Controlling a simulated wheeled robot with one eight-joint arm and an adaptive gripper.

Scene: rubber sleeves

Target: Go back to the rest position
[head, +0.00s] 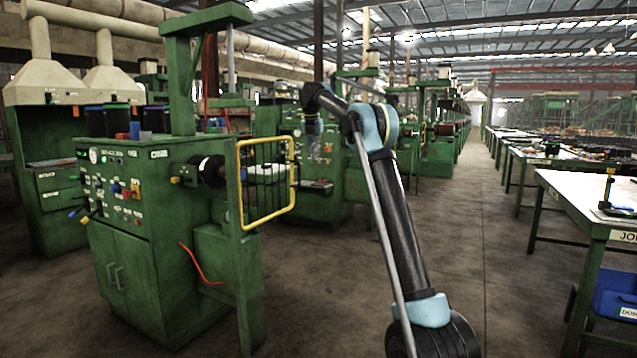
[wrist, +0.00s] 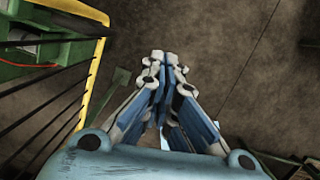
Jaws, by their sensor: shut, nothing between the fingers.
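My gripper shows in the wrist view (wrist: 165,62), with its blue-and-white fingers drawn together at the tips. It is shut and empty, with bare concrete floor beneath it. In the head view my black and light-blue arm rises from the bottom and bends left at the elbow. My gripper (head: 313,150) hangs small at the end of the arm, in front of the green machines. It is to the right of and above the yellow guard frame (head: 240,190). That guard (wrist: 97,62) also runs along the left of the wrist view, apart from the fingers.
A green machine (head: 165,270) with knobs and a red hose stands at the left. White-topped tables (head: 575,195) line the right, with a blue bin (head: 612,293) under the nearest. The aisle floor (head: 480,240) between them is clear.

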